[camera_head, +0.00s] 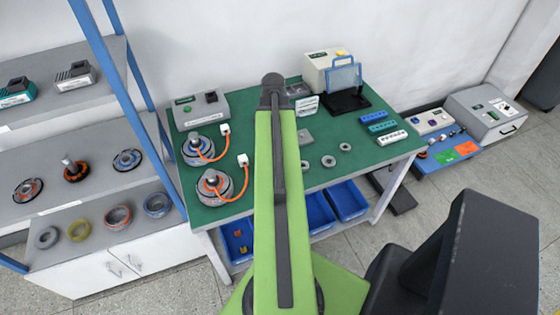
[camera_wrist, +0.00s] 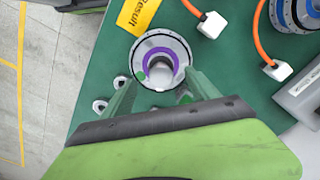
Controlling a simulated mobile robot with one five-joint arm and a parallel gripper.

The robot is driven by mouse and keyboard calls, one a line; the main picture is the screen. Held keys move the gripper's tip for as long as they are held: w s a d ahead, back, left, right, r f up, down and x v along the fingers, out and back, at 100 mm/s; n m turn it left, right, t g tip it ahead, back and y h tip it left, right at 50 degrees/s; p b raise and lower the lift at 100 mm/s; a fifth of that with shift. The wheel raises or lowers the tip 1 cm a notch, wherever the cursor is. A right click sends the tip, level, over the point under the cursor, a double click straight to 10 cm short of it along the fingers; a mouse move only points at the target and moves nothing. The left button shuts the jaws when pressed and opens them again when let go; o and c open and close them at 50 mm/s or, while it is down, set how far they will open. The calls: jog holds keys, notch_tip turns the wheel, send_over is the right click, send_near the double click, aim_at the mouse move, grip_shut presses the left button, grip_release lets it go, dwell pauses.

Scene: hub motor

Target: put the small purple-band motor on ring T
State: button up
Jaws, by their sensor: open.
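In the wrist view a round silver motor with a purple band (camera_wrist: 160,50) lies on the green bench top, its centre a shiny grey cylinder. My gripper (camera_wrist: 160,88) is open, its green fingers spread either side of the motor's near edge; I cannot tell whether they touch it. In the head view my arm hides the gripper and this motor. Grey rings, (camera_head: 329,160) and (camera_head: 345,147), lie on the bench right of my arm. Two small rings also show left of the fingers in the wrist view (camera_wrist: 120,82). No letter T is readable on any.
The green bench (camera_head: 240,120) also holds a blue-band motor (camera_head: 190,152) and an orange-band motor (camera_head: 207,196) with orange cables, coloured blocks (camera_head: 381,126) and a machine (camera_head: 325,68). A yellow label (camera_wrist: 138,14) lies beside the purple-band motor. Shelves (camera_head: 60,140) stand left.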

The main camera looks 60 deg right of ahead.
notch_tip(320, 180, down, 5)
jog(key=b, duration=0.5)
jog(key=shift+a+f, duration=0.15)
jog(key=shift+f, duration=0.05)
jog(key=shift+r, duration=0.2)
grip_shut()
